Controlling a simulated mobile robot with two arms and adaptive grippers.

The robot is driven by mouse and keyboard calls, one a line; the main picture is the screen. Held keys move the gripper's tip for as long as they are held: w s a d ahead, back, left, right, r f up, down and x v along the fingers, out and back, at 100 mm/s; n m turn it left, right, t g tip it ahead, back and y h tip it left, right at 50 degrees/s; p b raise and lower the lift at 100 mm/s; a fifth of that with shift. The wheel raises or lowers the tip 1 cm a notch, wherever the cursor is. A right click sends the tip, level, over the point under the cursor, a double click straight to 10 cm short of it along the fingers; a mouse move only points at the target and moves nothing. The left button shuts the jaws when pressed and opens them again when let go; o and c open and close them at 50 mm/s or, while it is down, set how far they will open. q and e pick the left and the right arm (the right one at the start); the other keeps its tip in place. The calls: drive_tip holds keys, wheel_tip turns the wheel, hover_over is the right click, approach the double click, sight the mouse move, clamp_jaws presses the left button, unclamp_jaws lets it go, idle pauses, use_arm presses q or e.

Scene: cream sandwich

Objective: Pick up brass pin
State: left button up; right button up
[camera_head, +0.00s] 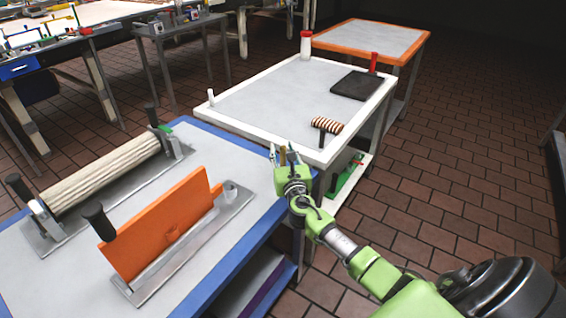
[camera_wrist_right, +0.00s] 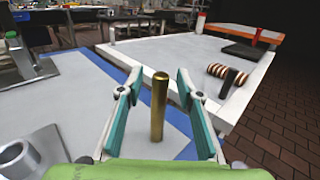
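The brass pin (camera_wrist_right: 159,105) is a plain upright gold rod with a rounded top, near the corner of the blue-edged table. In the head view only a small part of the pin (camera_head: 283,154) shows between my right gripper's fingers. My right gripper (camera_wrist_right: 157,82) is open, with one teal finger on each side of the pin and a visible gap on both sides. In the head view the right gripper (camera_head: 284,151) is at the table's far right corner. My left gripper is not in view.
The blue-edged table (camera_head: 214,129) holds an orange panel (camera_head: 160,225) on a metal plate, a grey socket (camera_head: 230,190) and a ribbed roller (camera_head: 105,172). A white-rimmed table (camera_head: 240,126) adjoins it, with a striped roller (camera_head: 327,124) and a dark slab (camera_head: 357,86). Tiled floor is clear at right.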

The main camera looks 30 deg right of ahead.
clamp_jaws()
drive_tip(key=shift+r, duration=0.1)
drive_tip(key=shift+r, duration=0.45)
wheel_tip(320, 180, up, 2)
drive_tip(key=shift+r+p, duration=0.25)
drive_tip(key=shift+p, duration=0.65)
drive_tip(key=s+a+r+p, duration=0.2)
drive_tip(key=s+a+r, duration=0.6)
drive_tip(key=s, duration=0.3)
drive_tip(key=shift+a+r, duration=0.3)
drive_tip(key=shift+r, duration=0.5)
drive_tip(key=shift+s, duration=0.1)
